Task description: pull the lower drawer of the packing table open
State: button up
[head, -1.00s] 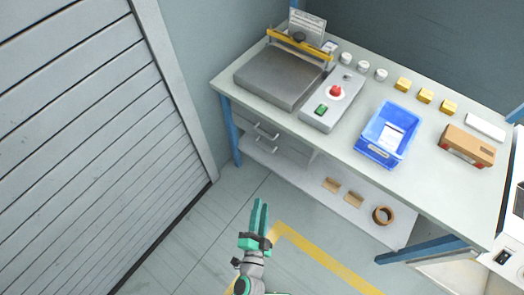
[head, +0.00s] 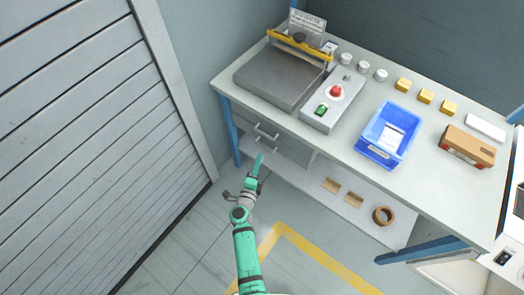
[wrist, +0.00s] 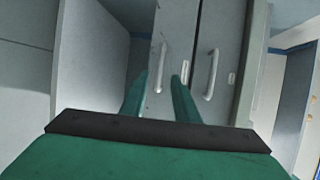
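The packing table (head: 340,150) has two grey drawers under its left end, both shut. The upper drawer's handle (head: 266,132) and the lower drawer's handle (head: 265,147) show in the head view. In the wrist view the drawers stand sideways: the lower drawer's handle (wrist: 161,67) is at left, the upper drawer's handle (wrist: 211,73) at right. My gripper (head: 259,160) is in front of the lower drawer. In the wrist view my gripper (wrist: 159,78) is open, its fingers apart with the lower handle in line between them. I cannot tell whether they touch it.
A sealer (head: 280,77), a control box (head: 331,102) and a blue bin (head: 364,148) stand on the tabletop. A lower shelf (head: 312,188) holds cardboard pieces and a tape roll (head: 383,215). A shutter wall (head: 70,140) is at left. The floor before the drawers is clear.

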jog(key=x, duration=0.7)
jog(key=shift+w, duration=0.15)
grip_shut()
